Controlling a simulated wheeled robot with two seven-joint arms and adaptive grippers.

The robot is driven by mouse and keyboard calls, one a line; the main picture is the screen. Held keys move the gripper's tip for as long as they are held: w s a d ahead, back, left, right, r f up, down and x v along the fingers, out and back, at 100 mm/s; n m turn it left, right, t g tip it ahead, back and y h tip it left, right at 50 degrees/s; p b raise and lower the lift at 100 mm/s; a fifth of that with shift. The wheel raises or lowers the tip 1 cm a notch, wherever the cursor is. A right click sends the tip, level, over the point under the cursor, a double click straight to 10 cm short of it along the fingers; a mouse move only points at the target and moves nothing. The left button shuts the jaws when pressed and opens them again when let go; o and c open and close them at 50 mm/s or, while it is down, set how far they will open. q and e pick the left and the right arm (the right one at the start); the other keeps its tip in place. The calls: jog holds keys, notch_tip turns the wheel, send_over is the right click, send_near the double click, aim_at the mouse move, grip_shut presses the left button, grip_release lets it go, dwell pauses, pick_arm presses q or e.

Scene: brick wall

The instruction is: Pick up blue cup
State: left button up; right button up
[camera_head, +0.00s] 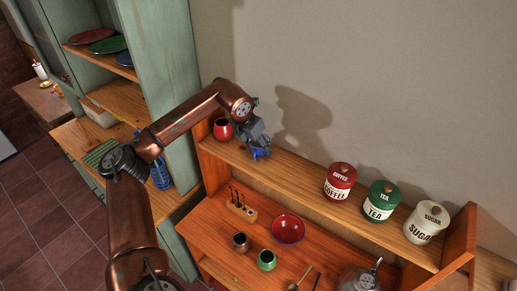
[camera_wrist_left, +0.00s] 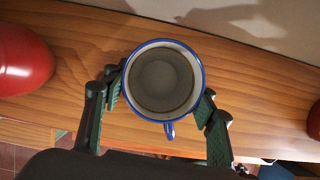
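The blue cup (camera_head: 260,153) stands on the upper wooden shelf, mostly hidden under my left gripper (camera_head: 257,146). In the left wrist view the cup (camera_wrist_left: 162,80) is seen from above, with a blue rim, a grey inside and its handle towards the gripper's base. The fingers of my left gripper (camera_wrist_left: 160,98) lie on both sides of it, very close to its wall. I cannot tell whether both pads press on it. My right gripper is not in view.
A red vase-like pot (camera_head: 223,130) stands left of the cup. Coffee (camera_head: 340,182), tea (camera_head: 380,201) and sugar (camera_head: 426,223) canisters stand to the right. A red bowl (camera_head: 288,229) and small pots lie below. The wall is close behind.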

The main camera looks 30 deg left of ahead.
pick_arm(q)
jog(key=c, duration=0.8)
jog(key=shift+r, duration=0.1)
